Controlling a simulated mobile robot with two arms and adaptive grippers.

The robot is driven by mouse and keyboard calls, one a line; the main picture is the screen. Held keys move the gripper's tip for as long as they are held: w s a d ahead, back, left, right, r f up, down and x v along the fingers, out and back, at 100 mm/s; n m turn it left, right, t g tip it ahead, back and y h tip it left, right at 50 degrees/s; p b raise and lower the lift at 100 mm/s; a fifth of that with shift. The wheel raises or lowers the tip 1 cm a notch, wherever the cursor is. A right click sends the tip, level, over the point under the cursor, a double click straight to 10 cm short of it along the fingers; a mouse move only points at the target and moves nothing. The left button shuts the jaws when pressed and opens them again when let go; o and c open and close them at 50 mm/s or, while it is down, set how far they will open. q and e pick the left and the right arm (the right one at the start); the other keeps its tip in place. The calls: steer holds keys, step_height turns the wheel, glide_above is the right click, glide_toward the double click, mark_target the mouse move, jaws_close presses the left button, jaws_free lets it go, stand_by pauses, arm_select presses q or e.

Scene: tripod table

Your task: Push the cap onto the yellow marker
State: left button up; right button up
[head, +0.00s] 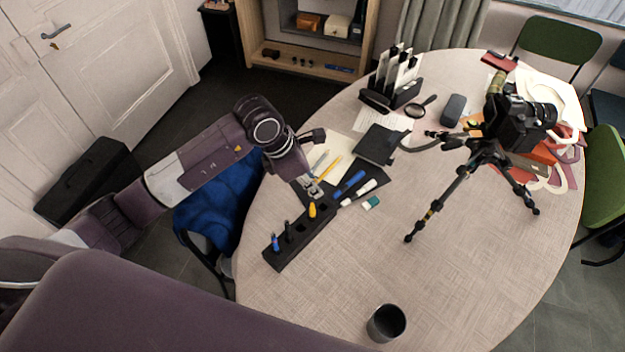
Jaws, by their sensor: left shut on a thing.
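The yellow marker (312,210) stands upright in a dark rack (299,240) on the round table, just below my left gripper in the picture. My left gripper (315,190) reaches over the far end of the rack, close to the marker's top. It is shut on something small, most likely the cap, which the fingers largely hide. I cannot tell whether the cap touches the marker. My right gripper is not in view.
A blue marker (275,242) and a dark one (288,231) stand in the rack. More markers (350,183), an eraser (371,203) and a black notebook (377,145) lie nearby. A camera tripod (470,170) stands right, a dark cup (386,323) in front. The table's centre is clear.

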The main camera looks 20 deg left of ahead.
arm_select(q)
steer(key=shift+f+b, duration=0.3)
steer(key=shift+f, duration=0.45)
step_height(320, 180, down, 2)
steer(key=shift+a+b, duration=0.1)
steer(key=shift+b, duration=0.45)
steer(key=shift+f+b, duration=0.4)
steer(key=shift+b, duration=0.05)
steer(key=shift+b, duration=0.45)
steer(key=shift+f+b, duration=0.35)
steer(key=shift+b, duration=0.05)
stand_by(0.4)
steer(key=shift+f+b, duration=1.1)
steer(key=shift+b, duration=0.25)
stand_by(1.0)
